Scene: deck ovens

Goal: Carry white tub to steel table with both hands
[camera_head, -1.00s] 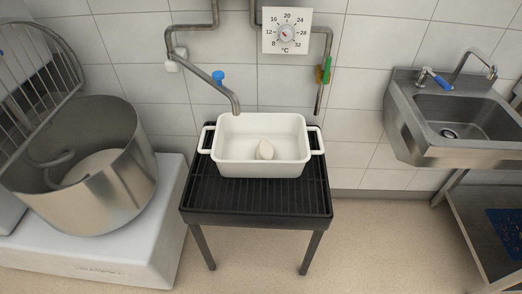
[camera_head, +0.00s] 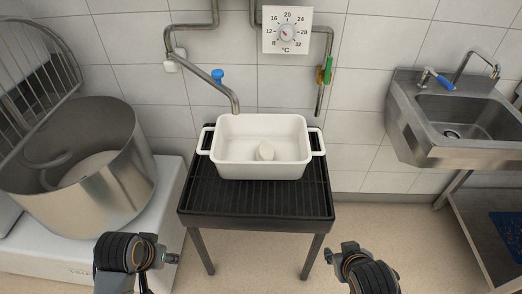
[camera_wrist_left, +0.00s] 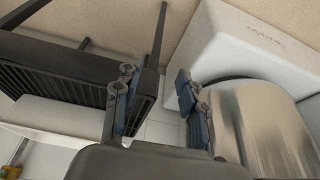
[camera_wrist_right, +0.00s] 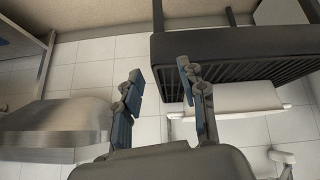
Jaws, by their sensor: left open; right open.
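The white tub (camera_head: 232,171) is rectangular with a loop handle at each end and stands upright on a black slatted stand (camera_head: 255,200). A pale lump (camera_head: 265,150) lies in it. The tub also shows in the right wrist view (camera_wrist_right: 235,98), past the stand's edge. My left gripper (camera_head: 172,258) and my right gripper (camera_head: 328,256) are low in the head view, on either side of the stand and apart from the tub. Both are open and empty; the fingers show spread in the left wrist view (camera_wrist_left: 155,80) and the right wrist view (camera_wrist_right: 160,73).
A big steel mixing bowl (camera_head: 110,185) on a white base stands close at left. A tap (camera_head: 232,100) hangs over the tub's back left. A steel sink (camera_head: 425,150) is on the right wall above a steel surface (camera_head: 478,225). Floor is clear between stand and sink.

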